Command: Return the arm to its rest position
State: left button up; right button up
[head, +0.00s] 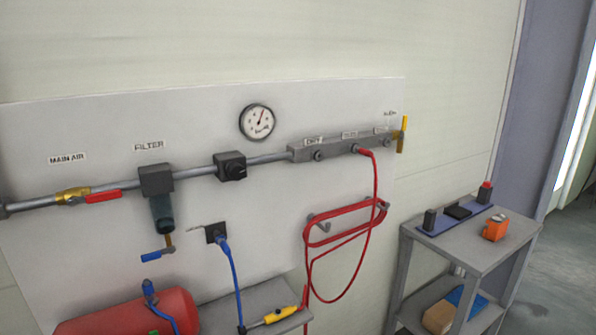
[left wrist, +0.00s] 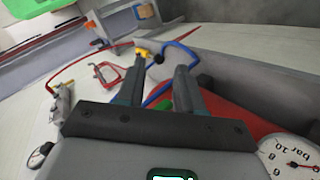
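My left gripper (left wrist: 158,68) shows in the left wrist view as two dark fingers standing apart with a gap between them. Nothing is held between them. Behind the fingers, a yellow-tipped tool and a blue hose (left wrist: 182,42) are in view, and I see no contact with them. Neither arm shows in the head view. My right gripper is in no view.
A wall panel carries a pipe with a red-handled valve (head: 102,197), a filter (head: 157,180), a gauge (head: 257,122) and a manifold (head: 335,146). A red hose (head: 345,237) hangs on a bracket. A red tank (head: 135,315) and grey cart (head: 470,246) stand below.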

pick_arm(q)
jog(key=s+d+f+n+g+y, duration=0.1)
jog(key=s+d+f+g, duration=0.15)
jog(key=f, duration=0.35)
jog(key=s+d+f+g+y, duration=0.1)
jog(key=s+d+f, duration=0.25)
jog(key=f, duration=0.25)
jog(key=s+d+f+n+g+y, duration=0.1)
jog(key=s+d+f+y, duration=0.1)
jog(key=s+d+f, duration=0.3)
jog(key=s+d+f+y, duration=0.1)
jog(key=s+d+f, duration=0.7)
jog(key=s, duration=0.2)
jog(key=shift+s+d+m+g+y, duration=0.15)
jog(key=shift+s+m+g+y, duration=0.15)
jog(key=shift+s+g, duration=0.1)
